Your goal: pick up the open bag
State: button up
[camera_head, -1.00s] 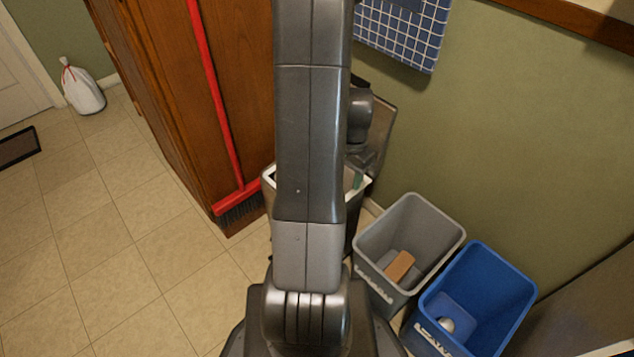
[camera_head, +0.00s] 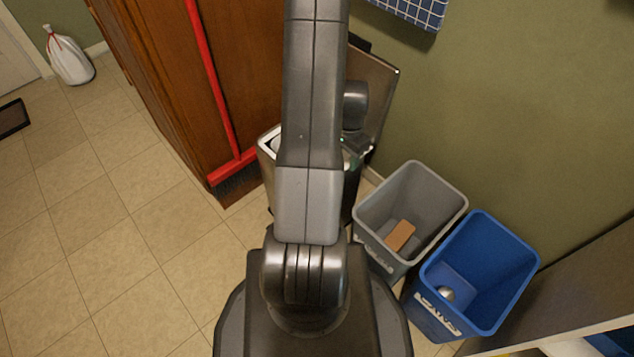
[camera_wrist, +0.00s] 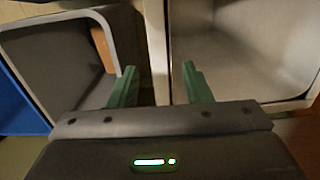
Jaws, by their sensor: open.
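A white bag (camera_head: 70,57) with a red tie stands on the floor at the far left in the head view; its top looks gathered. A steel trash can (camera_head: 268,155) with a pale rim stands behind my arm, mostly hidden. In the wrist view a bin with a pale interior (camera_wrist: 245,45) fills the right side; I cannot tell if a bag lines it. My gripper (camera_wrist: 158,70) is open and empty, its green fingers over the gap between that bin and the grey bin (camera_wrist: 40,20).
The grey bin holds a brown block (camera_head: 399,236). A blue recycling bin (camera_head: 490,255) stands right of it. A red broom (camera_head: 232,172) leans on the wooden cabinet (camera_head: 160,80). A checked cloth (camera_head: 415,10) hangs on the wall.

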notch_tip(320, 180, down, 4)
jog(key=shift+d+b, duration=0.1)
jog(key=shift+b, duration=0.45)
jog(key=shift+r, duration=0.1)
grip_shut()
notch_tip(320, 180, up, 10)
jog(key=p, duration=0.3)
